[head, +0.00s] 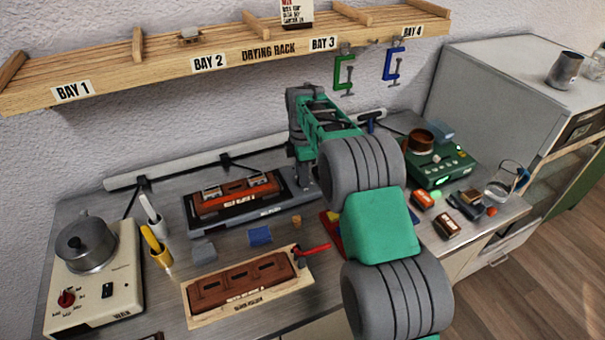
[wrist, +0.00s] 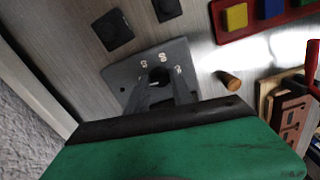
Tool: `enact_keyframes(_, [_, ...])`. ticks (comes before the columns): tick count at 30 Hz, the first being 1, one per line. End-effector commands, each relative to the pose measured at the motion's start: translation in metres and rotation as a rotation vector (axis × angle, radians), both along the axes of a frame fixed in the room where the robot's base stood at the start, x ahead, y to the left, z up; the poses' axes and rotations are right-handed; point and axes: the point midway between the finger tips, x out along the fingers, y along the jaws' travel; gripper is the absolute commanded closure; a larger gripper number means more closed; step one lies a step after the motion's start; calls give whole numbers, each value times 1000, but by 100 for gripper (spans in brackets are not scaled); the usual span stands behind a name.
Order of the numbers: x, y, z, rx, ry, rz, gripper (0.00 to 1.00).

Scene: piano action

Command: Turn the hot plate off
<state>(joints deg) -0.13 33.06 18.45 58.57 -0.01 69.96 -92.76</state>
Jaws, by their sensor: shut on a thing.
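A cream appliance (head: 105,298) with a red knob (head: 66,298) and a black switch (head: 107,291) stands at the far left, and I take it for the hot plate. A lidded metal pot (head: 88,247) sits on it. My gripper (head: 304,186) is far to its right, pointing down at the right end of a dark grey fixture (head: 265,220). In the wrist view, my gripper's fingers (wrist: 163,92) close around a dark round knob (wrist: 157,77) on a grey plate (wrist: 122,76) with white markings. The fingers partly hide the knob, so its setting is unclear.
A green device (head: 440,172) stands at right. The drying rack (head: 268,50) overhangs the back.

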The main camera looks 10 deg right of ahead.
Motion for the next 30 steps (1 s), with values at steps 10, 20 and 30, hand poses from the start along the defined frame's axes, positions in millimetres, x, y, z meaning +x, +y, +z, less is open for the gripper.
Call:
enact_keyframes(10, [2, 0, 2, -1, -6, 139, 100])
enact_keyframes(20, [2, 0, 2, -1, -6, 163, 100])
enact_keyframes(30, [1, 0, 2, -1, -5, 162, 61])
